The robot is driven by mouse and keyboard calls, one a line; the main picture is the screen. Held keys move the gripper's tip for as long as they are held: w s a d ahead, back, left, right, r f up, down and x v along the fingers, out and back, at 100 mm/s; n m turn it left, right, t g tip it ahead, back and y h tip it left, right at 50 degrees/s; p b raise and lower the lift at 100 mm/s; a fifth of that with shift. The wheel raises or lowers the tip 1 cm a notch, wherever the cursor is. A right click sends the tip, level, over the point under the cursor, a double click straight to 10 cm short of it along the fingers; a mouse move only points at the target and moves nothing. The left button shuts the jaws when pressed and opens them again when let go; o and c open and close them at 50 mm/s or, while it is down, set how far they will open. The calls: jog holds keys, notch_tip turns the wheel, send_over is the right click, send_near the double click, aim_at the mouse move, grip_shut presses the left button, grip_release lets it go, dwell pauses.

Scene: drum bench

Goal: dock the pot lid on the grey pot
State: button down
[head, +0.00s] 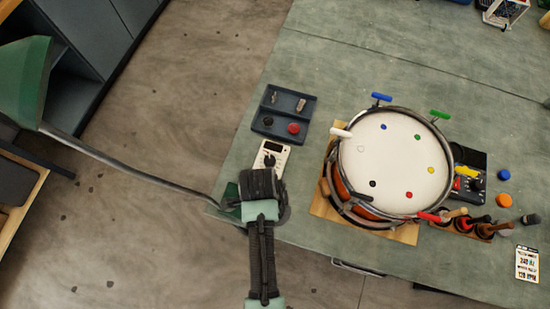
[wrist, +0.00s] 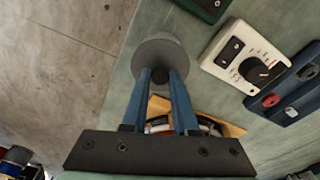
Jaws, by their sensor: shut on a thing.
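My gripper (wrist: 160,76) is shut on the dark knob of a grey round lid (wrist: 158,48) in the wrist view, with the blue fingers on either side of the knob. In the head view my gripper (head: 263,190) is over the table's near left edge and covers most of the lid; a grey rim (head: 284,214) shows to its right. I cannot make out the grey pot apart from this grey round shape. Whether the lid is touching a pot below is hidden.
A white meter (head: 270,158) stands just beyond my gripper, with a dark tray (head: 284,112) behind it. A dark green item (head: 230,194) lies close on the left. A large drum (head: 395,165) on a wooden board (head: 322,207) stands to the right.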

jog(key=shift+f, duration=0.1)
jog(key=c, duration=1)
grip_release()
jog(key=shift+o, duration=0.2)
notch_tip(320, 180, up, 11)
jog(key=a+p, duration=0.1)
jog(key=p, duration=1)
jog(key=shift+a, duration=0.15)
